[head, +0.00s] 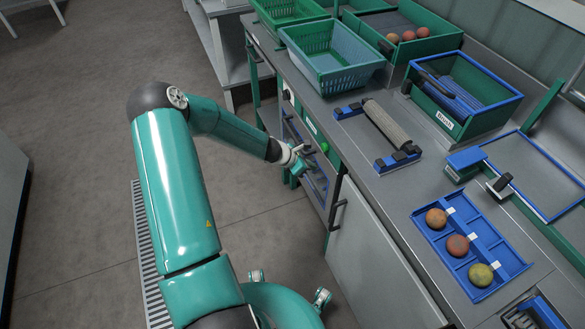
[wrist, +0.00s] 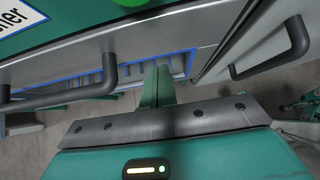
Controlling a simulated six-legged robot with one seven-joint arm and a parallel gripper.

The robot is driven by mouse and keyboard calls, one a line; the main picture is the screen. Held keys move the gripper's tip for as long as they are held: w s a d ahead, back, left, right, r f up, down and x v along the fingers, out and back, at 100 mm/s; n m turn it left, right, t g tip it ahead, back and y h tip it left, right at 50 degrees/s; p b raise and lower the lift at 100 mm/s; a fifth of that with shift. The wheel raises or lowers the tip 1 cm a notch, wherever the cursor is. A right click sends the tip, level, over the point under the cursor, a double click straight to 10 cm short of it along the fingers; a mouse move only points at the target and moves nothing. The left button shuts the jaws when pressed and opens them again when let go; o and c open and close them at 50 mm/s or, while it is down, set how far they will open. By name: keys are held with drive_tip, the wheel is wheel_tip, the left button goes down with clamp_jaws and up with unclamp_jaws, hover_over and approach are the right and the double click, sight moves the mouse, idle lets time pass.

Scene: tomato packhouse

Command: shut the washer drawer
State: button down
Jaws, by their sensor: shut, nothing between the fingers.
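The washer drawer (head: 318,187) is low in the front of the bench, a blue-edged shape partly hidden by my gripper. In the wrist view its blue edge (wrist: 125,72) runs across behind my fingers, with grey slatted parts below it. How far it stands out, I cannot tell. A dark bar handle (wrist: 70,97) is left of my fingers. My gripper (head: 297,172) is shut and empty at the drawer; its fingers (wrist: 157,84) point towards the blue edge. Whether they touch it is unclear. A green button (head: 325,147) is on the panel above.
On the bench (head: 335,80) stand a green basket (head: 335,85), a roller unit (head: 388,122), a blue-rimmed bin (head: 480,118) and a blue tray (head: 475,215) holding three tomatoes. A grey door (head: 375,265) is right of the drawer. The floor (head: 75,130) at left is clear.

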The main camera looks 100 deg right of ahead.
drive_tip(key=v, duration=1.1)
drive_tip(key=shift+w+f, duration=0.35)
drive_tip(key=shift+w, duration=0.1)
